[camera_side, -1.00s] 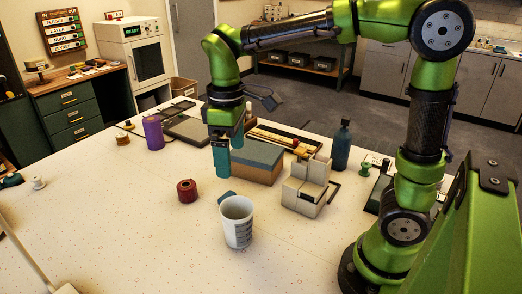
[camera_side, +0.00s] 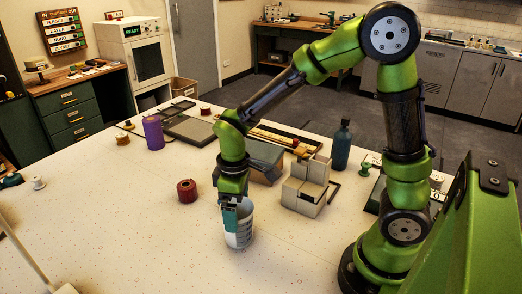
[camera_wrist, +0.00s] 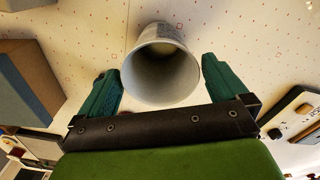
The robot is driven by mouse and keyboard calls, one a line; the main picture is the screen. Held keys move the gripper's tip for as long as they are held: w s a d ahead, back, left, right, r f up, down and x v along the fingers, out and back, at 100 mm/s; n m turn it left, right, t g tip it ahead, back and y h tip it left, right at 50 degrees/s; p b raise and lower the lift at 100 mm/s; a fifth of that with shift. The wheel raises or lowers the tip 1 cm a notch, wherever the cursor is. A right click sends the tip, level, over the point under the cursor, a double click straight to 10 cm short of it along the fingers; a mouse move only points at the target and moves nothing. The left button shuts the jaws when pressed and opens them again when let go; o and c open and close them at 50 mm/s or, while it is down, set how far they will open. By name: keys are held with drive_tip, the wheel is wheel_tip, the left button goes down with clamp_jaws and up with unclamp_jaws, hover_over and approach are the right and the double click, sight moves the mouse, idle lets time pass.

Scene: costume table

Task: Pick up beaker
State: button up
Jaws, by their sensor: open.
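The beaker (camera_side: 240,234) is a white cup with markings, upright on the table at the front middle in the side view. In the wrist view the beaker (camera_wrist: 160,40) shows its open mouth and dark inside, between and just beyond the two teal fingers. My gripper (camera_side: 230,218) is low at the beaker's rim and covers part of it in the side view. In the wrist view my gripper (camera_wrist: 163,78) is open, with a gap between each finger and the beaker. Nothing is held.
A red spool (camera_side: 187,191) stands left of my gripper. A box (camera_side: 265,158) and grey stepped blocks (camera_side: 306,187) stand behind and to the right. A blue bottle (camera_side: 342,146) and a purple cylinder (camera_side: 153,133) are farther back. The front left of the table (camera_side: 110,220) is clear.

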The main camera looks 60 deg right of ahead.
drive_tip(key=shift+f, duration=0.65)
drive_tip(key=c, duration=1.1)
